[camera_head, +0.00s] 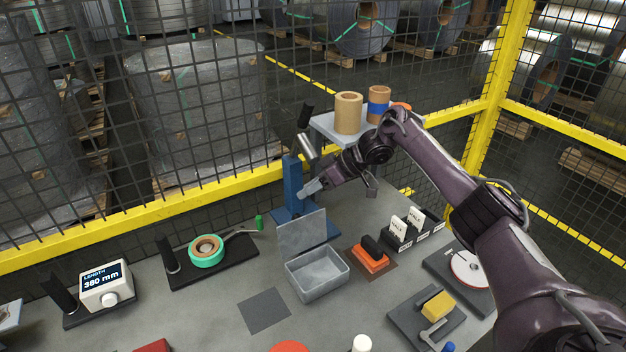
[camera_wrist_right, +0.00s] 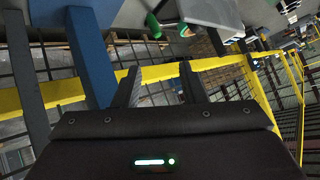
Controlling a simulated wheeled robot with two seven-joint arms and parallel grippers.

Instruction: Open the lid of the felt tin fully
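The felt tin (camera_head: 318,285) is an open grey metal box in the middle of the bench in the head view. Its lid (camera_head: 302,232) stands up along the back edge, roughly upright, and the inside looks empty. My right gripper (camera_head: 338,191) is above and behind the lid, apart from it, beside the blue post. Its fingers are spread with nothing between them, as the right wrist view (camera_wrist_right: 160,85) also shows. I cannot make out the tin for certain in the wrist view. My left gripper is not in view.
The blue post (camera_head: 291,185) stands behind the lid, close to my right gripper. An orange-and-black block (camera_head: 370,258) lies right of the tin. A tape roll (camera_head: 206,250) stands left. The yellow-framed mesh fence (camera_head: 150,222) runs behind. A grey pad (camera_head: 263,310) lies front left.

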